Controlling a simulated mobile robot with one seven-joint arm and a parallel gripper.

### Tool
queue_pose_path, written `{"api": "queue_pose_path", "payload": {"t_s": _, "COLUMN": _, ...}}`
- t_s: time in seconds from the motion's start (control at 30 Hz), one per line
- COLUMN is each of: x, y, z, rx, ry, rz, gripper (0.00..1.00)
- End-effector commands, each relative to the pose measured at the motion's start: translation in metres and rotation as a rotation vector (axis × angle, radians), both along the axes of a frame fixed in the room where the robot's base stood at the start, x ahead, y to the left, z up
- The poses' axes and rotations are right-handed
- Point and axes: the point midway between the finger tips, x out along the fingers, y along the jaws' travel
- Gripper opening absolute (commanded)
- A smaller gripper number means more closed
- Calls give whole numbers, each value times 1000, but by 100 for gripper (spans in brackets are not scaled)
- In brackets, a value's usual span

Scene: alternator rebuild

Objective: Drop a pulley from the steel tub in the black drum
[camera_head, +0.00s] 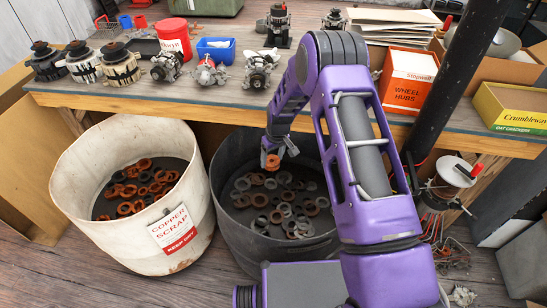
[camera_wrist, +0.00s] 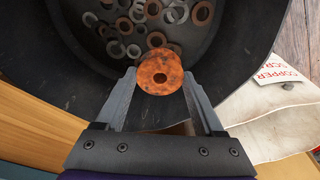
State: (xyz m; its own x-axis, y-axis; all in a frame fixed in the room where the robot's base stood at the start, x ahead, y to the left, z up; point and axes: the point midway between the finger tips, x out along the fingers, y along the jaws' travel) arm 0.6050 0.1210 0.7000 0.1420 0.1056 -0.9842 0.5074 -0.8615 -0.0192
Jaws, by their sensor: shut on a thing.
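My gripper (camera_head: 277,154) hangs over the back part of the black drum (camera_head: 232,235). It is shut on a rusty orange-brown ring with a centre hole, seemingly the pulley (camera_head: 271,162). In the wrist view the pulley (camera_wrist: 160,92) sits between the two fingertips (camera_wrist: 160,76), above the inside of the drum (camera_wrist: 42,62). The pulley is apart from the grey and rusty rings (camera_head: 285,205) on the drum's floor. I cannot make out a thing that is clearly the steel tub. My arm hides part of the drum's right side.
A white drum (camera_head: 95,232) with a "COPPER SCRAP KEEP OUT" sign (camera_head: 174,230) stands left of the black drum and holds copper-coloured rings (camera_head: 135,190). A workbench (camera_head: 215,103) with alternator parts, a red bucket (camera_head: 174,36) and a blue bin (camera_head: 216,50) runs behind both drums.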

Motion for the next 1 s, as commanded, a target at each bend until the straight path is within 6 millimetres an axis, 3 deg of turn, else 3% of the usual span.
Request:
{"api": "queue_pose_path", "payload": {"t_s": 0.27, "x": 1, "y": 0, "z": -17, "rx": -1, "ry": 1, "rz": 1, "gripper": 2}}
{"api": "queue_pose_path", "payload": {"t_s": 1.0, "x": 1, "y": 0, "z": -112, "rx": -1, "ry": -1, "rz": 2, "gripper": 2}}
